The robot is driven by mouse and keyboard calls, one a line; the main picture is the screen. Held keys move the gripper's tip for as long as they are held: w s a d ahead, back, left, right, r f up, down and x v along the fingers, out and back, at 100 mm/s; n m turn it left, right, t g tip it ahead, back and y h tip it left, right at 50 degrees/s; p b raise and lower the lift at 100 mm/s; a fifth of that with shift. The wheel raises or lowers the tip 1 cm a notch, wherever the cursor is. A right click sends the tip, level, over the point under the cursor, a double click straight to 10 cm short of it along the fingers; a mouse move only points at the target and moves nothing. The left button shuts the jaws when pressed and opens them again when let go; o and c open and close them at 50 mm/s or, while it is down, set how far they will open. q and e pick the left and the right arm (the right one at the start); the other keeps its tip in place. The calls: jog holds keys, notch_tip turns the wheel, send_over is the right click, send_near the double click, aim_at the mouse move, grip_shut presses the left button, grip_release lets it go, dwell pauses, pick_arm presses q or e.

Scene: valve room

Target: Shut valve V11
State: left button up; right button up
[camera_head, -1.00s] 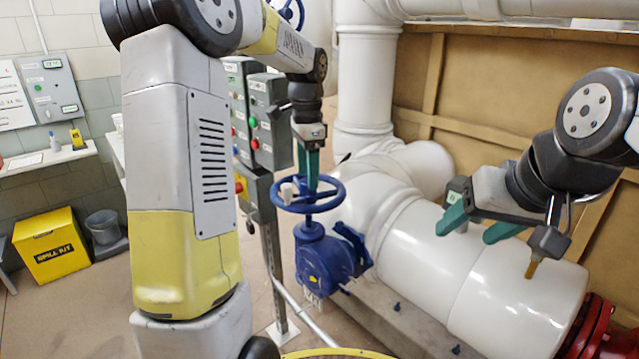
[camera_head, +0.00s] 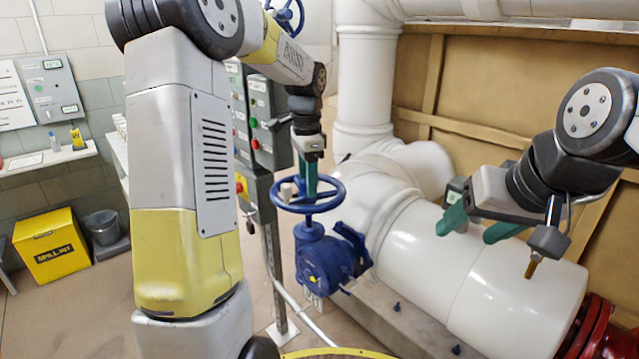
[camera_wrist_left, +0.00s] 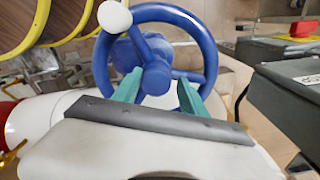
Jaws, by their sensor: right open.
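A blue valve (camera_head: 325,262) with a blue handwheel (camera_head: 335,197) stands beside the white pipe. A pale tag low on the valve is too small to read surely. My left gripper (camera_head: 309,190) points down at the wheel from above. In the left wrist view its green fingers (camera_wrist_left: 158,94) are apart, reaching inside the blue rim (camera_wrist_left: 205,40) on either side of the hub (camera_wrist_left: 155,78). Whether they touch it I cannot tell. My right gripper (camera_head: 478,228) is open and empty above the pipe.
A large white pipe (camera_head: 420,262) with a red flange (camera_head: 590,330) fills the right. Grey control boxes (camera_head: 270,120) on a post stand behind the wheel. A yellow spill kit box (camera_head: 50,245) and grey bucket (camera_head: 103,227) lie far left. Another blue wheel (camera_head: 290,14) is at the top.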

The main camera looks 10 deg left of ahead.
pick_arm(q)
jog(key=m, duration=0.1)
jog(key=s+f+m, duration=0.1)
jog(key=m, duration=0.1)
jog(key=shift+d+f+g, duration=0.1)
jog(key=shift+f+g, duration=0.15)
jog(key=shift+g, duration=0.05)
jog(key=shift+c, duration=0.4)
jog(key=shift+m, duration=1.3)
jog(key=shift+c, duration=0.3)
jog(key=shift+d, duration=0.1)
jog(key=o, duration=1.3)
jog(key=shift+d, duration=0.1)
jog(key=shift+o, duration=0.2)
jog(key=shift+r, duration=0.1)
jog(key=r, duration=0.5)
jog(key=shift+w+r, duration=0.25)
jog(key=shift+r, duration=0.6)
